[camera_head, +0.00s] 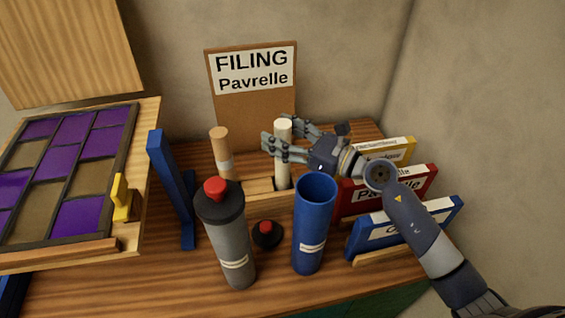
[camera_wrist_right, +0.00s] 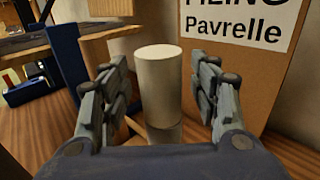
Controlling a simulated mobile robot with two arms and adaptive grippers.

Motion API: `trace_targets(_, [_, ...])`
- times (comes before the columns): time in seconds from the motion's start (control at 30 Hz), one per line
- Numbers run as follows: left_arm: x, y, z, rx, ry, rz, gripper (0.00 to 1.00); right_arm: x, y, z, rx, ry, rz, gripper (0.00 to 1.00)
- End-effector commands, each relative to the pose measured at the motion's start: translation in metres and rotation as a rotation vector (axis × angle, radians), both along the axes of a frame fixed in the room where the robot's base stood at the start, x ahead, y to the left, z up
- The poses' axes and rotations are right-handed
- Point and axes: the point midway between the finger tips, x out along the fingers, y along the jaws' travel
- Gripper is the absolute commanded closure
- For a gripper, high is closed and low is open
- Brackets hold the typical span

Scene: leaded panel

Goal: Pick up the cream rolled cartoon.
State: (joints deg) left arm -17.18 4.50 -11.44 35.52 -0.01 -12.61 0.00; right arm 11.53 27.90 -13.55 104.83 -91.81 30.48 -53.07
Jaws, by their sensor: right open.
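The cream rolled cartoon (camera_head: 283,152) stands upright in a wooden holder (camera_head: 259,187) on the table. In the right wrist view the cream roll (camera_wrist_right: 158,85) sits between the two fingers, with a gap at each side. My right gripper (camera_head: 272,142) is open around the upper part of the roll and reaches in from the right. It also shows in the right wrist view (camera_wrist_right: 160,92). The roll's lower end is hidden by the holder. My left gripper is not in view.
A tan roll (camera_head: 220,152) stands left of the cream one. A grey bottle with a red cap (camera_head: 228,240) and a blue tube (camera_head: 314,225) stand in front. Upright folders (camera_head: 385,195) are at right. A filing sign (camera_head: 252,115) stands behind.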

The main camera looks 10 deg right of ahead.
Motion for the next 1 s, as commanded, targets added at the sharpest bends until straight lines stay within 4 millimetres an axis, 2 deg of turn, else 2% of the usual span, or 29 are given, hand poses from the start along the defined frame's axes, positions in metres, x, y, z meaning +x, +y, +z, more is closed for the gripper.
trace_targets(0.07, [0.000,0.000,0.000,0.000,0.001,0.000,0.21,0.000,0.000,0.000,0.000,0.000,0.000,0.46])
trace_targets(0.3, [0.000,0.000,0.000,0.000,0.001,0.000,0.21,0.000,-0.001,0.000,0.000,0.000,0.000,1.00])
trace_targets(0.73, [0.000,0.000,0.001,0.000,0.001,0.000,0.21,0.000,-0.001,0.007,0.000,-0.001,0.000,1.00])
trace_targets(0.87, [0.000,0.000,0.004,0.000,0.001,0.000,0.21,0.000,-0.001,0.020,-0.002,-0.005,0.000,1.00])
trace_targets(1.0, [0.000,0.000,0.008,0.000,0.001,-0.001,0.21,0.000,-0.001,0.043,-0.002,-0.006,0.000,1.00])
